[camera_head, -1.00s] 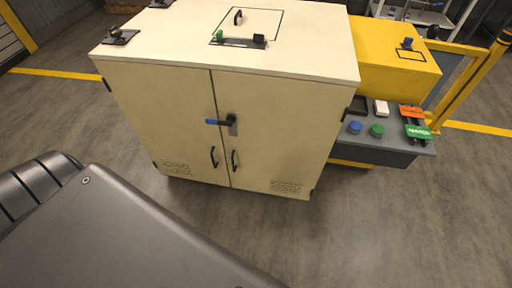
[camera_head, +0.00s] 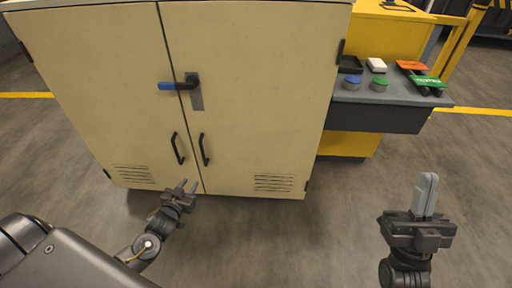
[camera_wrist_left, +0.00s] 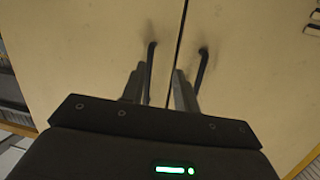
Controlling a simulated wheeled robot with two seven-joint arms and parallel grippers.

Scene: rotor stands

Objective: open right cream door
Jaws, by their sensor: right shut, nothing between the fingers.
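The right cream door (camera_head: 262,100) is shut, flush with the left cream door (camera_head: 95,85) along a vertical seam. Its black handle (camera_head: 205,150) stands near the seam; it also shows in the left wrist view (camera_wrist_left: 202,70). A latch with a blue lever (camera_head: 172,86) sits level across the seam. My left gripper (camera_head: 187,184) is open and empty, low in front of the doors, below the handles. In the left wrist view its fingers (camera_wrist_left: 158,88) point at the doors; the left door's handle (camera_wrist_left: 151,65) appears between them. My right gripper (camera_head: 428,194) is shut and empty over the floor at right.
The floor (camera_head: 310,240) in front is clear.

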